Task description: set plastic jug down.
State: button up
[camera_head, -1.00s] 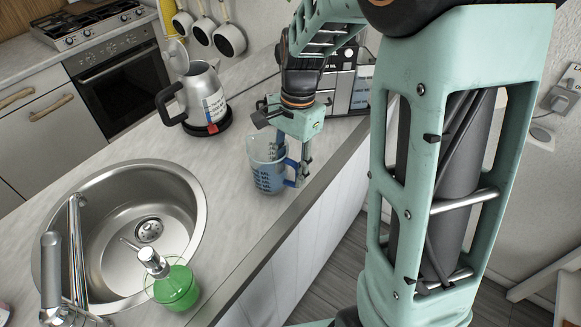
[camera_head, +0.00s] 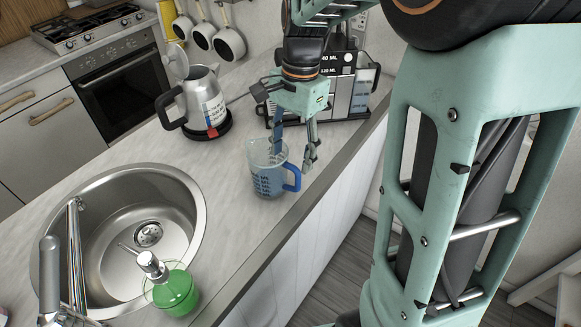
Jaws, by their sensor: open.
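The plastic jug (camera_head: 267,180) is clear with blue measuring marks and a blue handle. It stands upright on the worktop (camera_head: 217,209), near the front edge and to the right of the sink. My gripper (camera_head: 293,160) is open, just above and behind the jug, with its fingers pointing down. One finger overlaps the jug's rim in the picture, and I cannot tell whether it touches. The other finger is to the right, above the handle and apart from it.
A metal kettle (camera_head: 204,101) with its lid up stands at the back left of the jug. A black-and-silver appliance (camera_head: 350,92) is behind my gripper. The sink (camera_head: 128,190) and a green soap dispenser (camera_head: 175,288) are on the left. Worktop between kettle and jug is clear.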

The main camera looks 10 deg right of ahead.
jog(key=r, duration=0.6)
jog(key=shift+w+d, duration=0.3)
jog(key=shift+f, duration=0.1)
